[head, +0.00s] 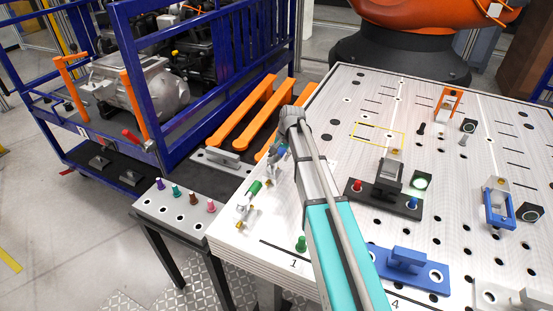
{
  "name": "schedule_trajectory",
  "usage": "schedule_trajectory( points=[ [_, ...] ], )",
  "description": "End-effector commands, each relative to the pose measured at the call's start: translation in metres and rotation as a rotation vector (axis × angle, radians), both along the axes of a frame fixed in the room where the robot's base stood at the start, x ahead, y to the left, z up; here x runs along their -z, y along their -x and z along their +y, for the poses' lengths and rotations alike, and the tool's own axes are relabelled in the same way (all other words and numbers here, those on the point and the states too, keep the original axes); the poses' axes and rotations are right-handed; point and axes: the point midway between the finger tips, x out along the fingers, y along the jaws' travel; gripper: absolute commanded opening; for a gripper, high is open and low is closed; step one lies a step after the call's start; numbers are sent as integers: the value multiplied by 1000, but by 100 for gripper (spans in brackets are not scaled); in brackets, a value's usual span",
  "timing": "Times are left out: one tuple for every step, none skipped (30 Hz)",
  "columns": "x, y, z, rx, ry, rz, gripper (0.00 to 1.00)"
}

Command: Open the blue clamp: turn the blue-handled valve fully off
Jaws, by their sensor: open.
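My arm reaches over the left edge of the white perforated table, and its wrist bends down there. My gripper (273,151) is small and partly hidden at the wrist's left; it is open. A small bit of blue (283,153), which looks like the blue valve handle, shows right beside the gripper. Whether the fingers touch it, and how the handle is turned, I cannot tell. A green-handled valve (254,188) sits nearer along the same edge. A blue clamp (497,204) stands at the table's right; I cannot tell whether it is open.
A blue bracket block (405,267) and a dark fixture with red and blue knobs (384,198) stand on the white table (345,100). An orange clamp (447,103) is farther back. A peg stand (180,215) and a blue cart (215,110) are left.

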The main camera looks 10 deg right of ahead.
Motion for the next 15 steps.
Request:
schedule_trajectory(
  points=[
    [3,0,0,0,0,0,78],
    [4,-1,0,0,0,0,78],
    [4,-1,1,0,0,0,78],
    [4,-1,1,0,0,0,78],
    [4,-1,1,0,0,0,78],
    [4,-1,1,0,0,0,78],
    [4,-1,1,0,0,0,78],
    [4,-1,1,1,0,0,78],
    [4,-1,1,1,0,0,78],
    [4,-1,0,1,0,0,78],
    [4,-1,0,1,0,0,78],
    [4,-1,0,1,0,0,78],
    [4,-1,0,1,0,0,78],
    [4,-1,0,1,0,0,78],
    [4,-1,0,1,0,0,73]
  ],
)
